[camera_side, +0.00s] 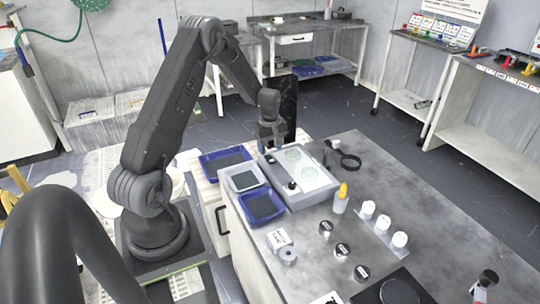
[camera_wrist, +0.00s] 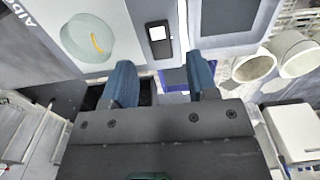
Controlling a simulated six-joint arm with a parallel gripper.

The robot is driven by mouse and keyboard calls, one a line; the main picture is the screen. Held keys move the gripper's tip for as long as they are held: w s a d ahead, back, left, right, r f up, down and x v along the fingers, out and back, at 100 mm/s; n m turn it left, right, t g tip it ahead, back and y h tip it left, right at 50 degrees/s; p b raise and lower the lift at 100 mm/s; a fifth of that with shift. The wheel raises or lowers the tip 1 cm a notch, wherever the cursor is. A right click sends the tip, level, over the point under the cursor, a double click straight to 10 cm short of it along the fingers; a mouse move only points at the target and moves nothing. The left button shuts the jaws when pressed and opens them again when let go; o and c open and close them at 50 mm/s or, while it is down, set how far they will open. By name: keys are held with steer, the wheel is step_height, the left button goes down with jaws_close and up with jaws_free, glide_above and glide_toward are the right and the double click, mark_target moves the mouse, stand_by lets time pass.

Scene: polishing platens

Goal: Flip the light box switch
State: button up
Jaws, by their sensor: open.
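The light box (camera_side: 318,188) is a pale grey box on the bench with two round pale discs on top. In the wrist view its light panel (camera_wrist: 62,14) fills the upper left, with one disc (camera_wrist: 84,40) bearing a curved orange mark. The switch (camera_wrist: 159,40) is a small black rocker with a white square, near the panel's edge. My gripper (camera_side: 270,143) is over the far left end of the box in the side view. In the wrist view its blue fingers (camera_wrist: 161,78) are apart with nothing held, and the switch appears just beyond the gap. I cannot tell its height above the box.
The bench's right side is mostly clear.

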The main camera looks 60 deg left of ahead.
mark_target(270, 158)
steer(key=shift+f, duration=1.95)
steer(key=shift+c, duration=0.3)
steer(key=c, duration=0.9)
steer(key=shift+o, duration=0.2)
steer(key=shift+a+h, duration=0.3)
steer(key=shift+h, duration=0.9)
steer(key=o, duration=0.9)
